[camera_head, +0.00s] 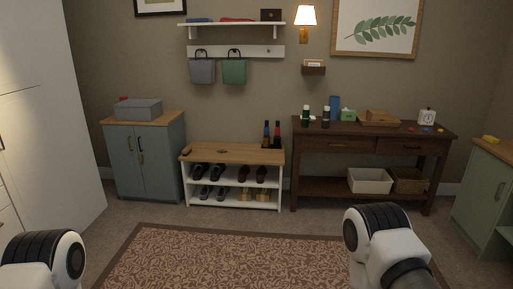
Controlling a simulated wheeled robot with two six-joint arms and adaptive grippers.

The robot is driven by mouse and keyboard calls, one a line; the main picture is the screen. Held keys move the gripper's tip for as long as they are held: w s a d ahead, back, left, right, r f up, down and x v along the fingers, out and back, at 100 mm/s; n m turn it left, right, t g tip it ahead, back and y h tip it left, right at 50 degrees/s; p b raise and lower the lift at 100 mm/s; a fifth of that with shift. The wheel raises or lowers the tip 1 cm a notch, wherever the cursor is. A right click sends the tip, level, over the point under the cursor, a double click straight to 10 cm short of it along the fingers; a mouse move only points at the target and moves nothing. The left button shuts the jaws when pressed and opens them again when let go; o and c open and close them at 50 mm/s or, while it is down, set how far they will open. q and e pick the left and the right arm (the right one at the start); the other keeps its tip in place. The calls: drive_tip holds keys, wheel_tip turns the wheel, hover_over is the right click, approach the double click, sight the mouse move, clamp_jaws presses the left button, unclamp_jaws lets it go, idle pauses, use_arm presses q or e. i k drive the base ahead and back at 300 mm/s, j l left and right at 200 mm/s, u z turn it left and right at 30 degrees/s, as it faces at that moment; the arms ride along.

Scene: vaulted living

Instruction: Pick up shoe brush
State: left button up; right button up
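A small dark brown object (187,151), which looks like the shoe brush, lies at the left end of the wooden top of the shoe bench (232,156). It is too small to make out its bristles. The bench stands against the back wall, across the rug from me. Only the upper parts of my two arms show, at the lower left and lower right. Both grippers are out of the picture, so I cannot see whether they are open or shut.
Several shoes (209,172) fill the bench shelves. A blue-grey cabinet (148,164) stands left of the bench, and a dark console table (362,131) with several items stands right. A patterned rug (215,258) covers open floor before me. A green cabinet (481,195) stands far right.

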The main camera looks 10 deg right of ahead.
sight(187, 150)
drive_tip(key=i+l+z, duration=0.3)
drive_tip(key=i, duration=0.2)
drive_tip(key=i+l+z, duration=0.15)
drive_tip(key=i+z, duration=0.15)
drive_tip(key=i, duration=0.25)
drive_tip(key=i+z, duration=0.3)
drive_tip(key=i, duration=0.25)
drive_tip(key=i+u, duration=0.1)
drive_tip(key=i, duration=0.4)
drive_tip(key=i+l+u, duration=0.1)
drive_tip(key=i, duration=0.4)
drive_tip(key=i+l+u, duration=0.15)
drive_tip(key=i, duration=0.35)
drive_tip(key=i+l+u, duration=0.1)
drive_tip(key=i, duration=0.35)
drive_tip(key=l, duration=0.1)
